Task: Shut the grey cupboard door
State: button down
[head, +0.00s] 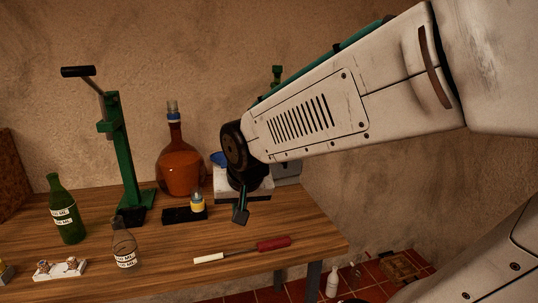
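I cannot make out a grey cupboard door in the head view. A grey object (288,172) shows partly behind my arm at the back right of the table, and I cannot tell what it is. My gripper (240,218) hangs over the right part of the table, pointing down, in front of a white-and-dark appliance (228,194). Its fingers are seen nearly edge-on, so their opening does not show. No object is visible between them.
The wooden table (165,270) bears a green lever press (115,150), an amber flask (182,165), a green bottle (66,212), a clear bottle (124,250) and a red-handled tool (272,244). A white bottle (332,282) and a crate (402,268) are on the red tiled floor.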

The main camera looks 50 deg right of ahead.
jog(key=w+d+f+m+t+h, duration=0.1)
jog(key=w+d+m+t+h, duration=0.2)
jog(key=w+d, duration=0.45)
jog(key=w+d+f+m+t, duration=0.2)
jog(key=w+d+m, duration=0.3)
jog(key=d, duration=0.6)
jog(key=s+d+f+m+t+h, duration=0.25)
jog(key=d+m+t, duration=0.45)
jog(key=d, duration=0.4)
jog(key=w+d+r+m, duration=0.1)
jog(key=w+d, duration=0.5)
jog(key=w, duration=0.6)
jog(key=shift+g, duration=0.4)
jog(key=shift+w, duration=0.1)
